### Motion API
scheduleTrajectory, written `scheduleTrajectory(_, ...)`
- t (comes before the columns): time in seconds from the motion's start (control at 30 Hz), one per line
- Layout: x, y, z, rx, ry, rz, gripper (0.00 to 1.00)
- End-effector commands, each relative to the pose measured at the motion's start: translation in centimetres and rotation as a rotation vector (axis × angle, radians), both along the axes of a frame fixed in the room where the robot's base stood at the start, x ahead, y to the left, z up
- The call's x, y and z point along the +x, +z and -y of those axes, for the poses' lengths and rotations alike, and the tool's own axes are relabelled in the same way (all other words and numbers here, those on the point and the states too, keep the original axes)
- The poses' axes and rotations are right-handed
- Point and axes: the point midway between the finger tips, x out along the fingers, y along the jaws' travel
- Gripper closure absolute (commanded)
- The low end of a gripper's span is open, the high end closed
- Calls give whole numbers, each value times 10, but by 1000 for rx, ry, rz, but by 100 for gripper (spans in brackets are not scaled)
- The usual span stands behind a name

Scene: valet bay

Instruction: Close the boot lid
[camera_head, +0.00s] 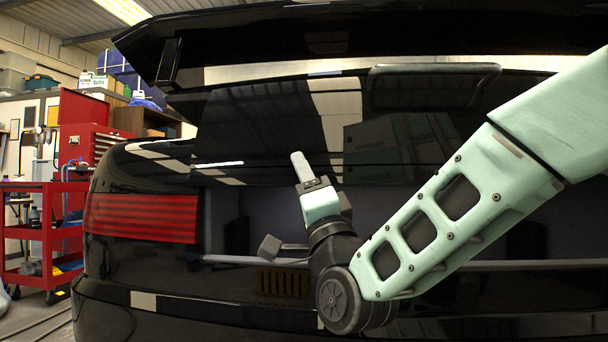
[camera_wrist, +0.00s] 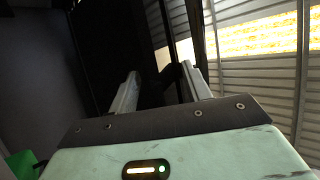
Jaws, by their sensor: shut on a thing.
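My gripper (camera_head: 300,165) points upward in front of the car's rear, at the lid's lower part. In the wrist view, the two pale fingers (camera_wrist: 160,88) stand apart with a dark part of the lid between them. The fingers are shut on this part. The exact contact is dark and hard to make out.
A red tail lamp (camera_head: 140,217) and the bumper (camera_head: 200,312) are close to the left and below my gripper. A red tool trolley (camera_head: 35,232) and a red tool chest (camera_head: 92,140) stand at the far left.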

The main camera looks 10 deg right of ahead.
Motion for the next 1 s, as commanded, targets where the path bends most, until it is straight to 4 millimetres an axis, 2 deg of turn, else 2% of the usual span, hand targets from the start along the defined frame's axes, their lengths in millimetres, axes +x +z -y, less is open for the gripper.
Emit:
scheduleTrajectory(0.03, 8, -22, 5, -2, -13, -24, 92)
scheduleTrajectory(0.3, 14, -47, 8, -1, -18, -23, 91)
scheduleTrajectory(0.5, 16, -53, 10, 0, -19, -21, 91)
scheduleTrajectory(0.9, 17, -52, 10, 2, -19, -19, 91)
scheduleTrajectory(0.93, 17, -52, 10, 2, -20, -19, 45)
scheduleTrajectory(0.97, 17, -52, 10, 1, -19, -19, 36)
scheduleTrajectory(1.0, 16, -52, 10, 1, -19, -19, 36)
